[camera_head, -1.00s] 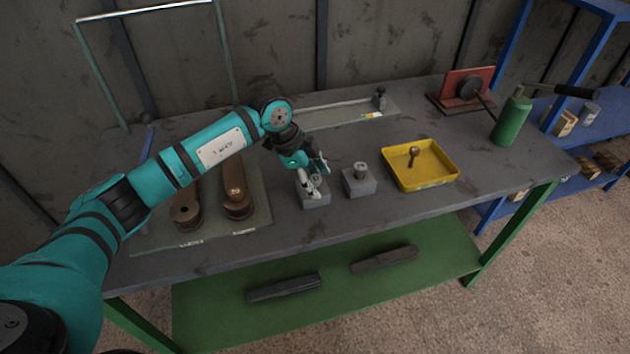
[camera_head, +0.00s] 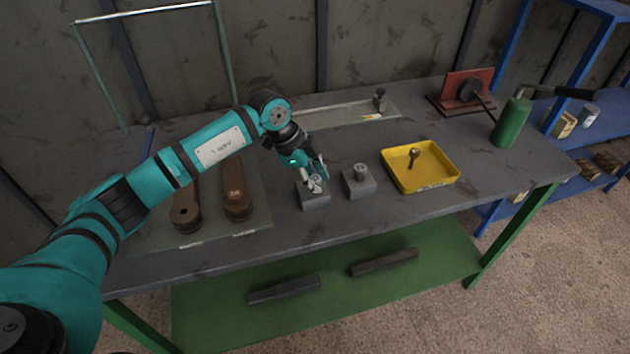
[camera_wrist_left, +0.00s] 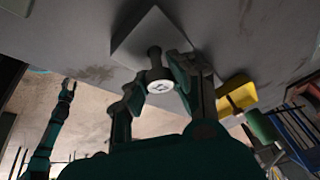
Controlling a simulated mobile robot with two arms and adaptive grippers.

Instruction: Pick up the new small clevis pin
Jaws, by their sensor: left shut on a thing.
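The small grey clevis pin is mostly hidden by the fingers in the head view. In the left wrist view, its pale round marked head (camera_wrist_left: 159,87) and dark shank (camera_wrist_left: 154,55) show between the fingers. My left gripper (camera_head: 317,183) is shut on this pin, right above the left grey block (camera_head: 314,201). The shank points towards the block (camera_wrist_left: 148,35) in the wrist view; I cannot tell whether it is still seated in it.
A second grey block (camera_head: 359,188) holds a larger upright pin (camera_head: 361,171) close on the right. A yellow tray (camera_head: 420,187) with a brown pin (camera_head: 413,154) is further right. Brown links (camera_head: 237,191) lie on a mat to the left.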

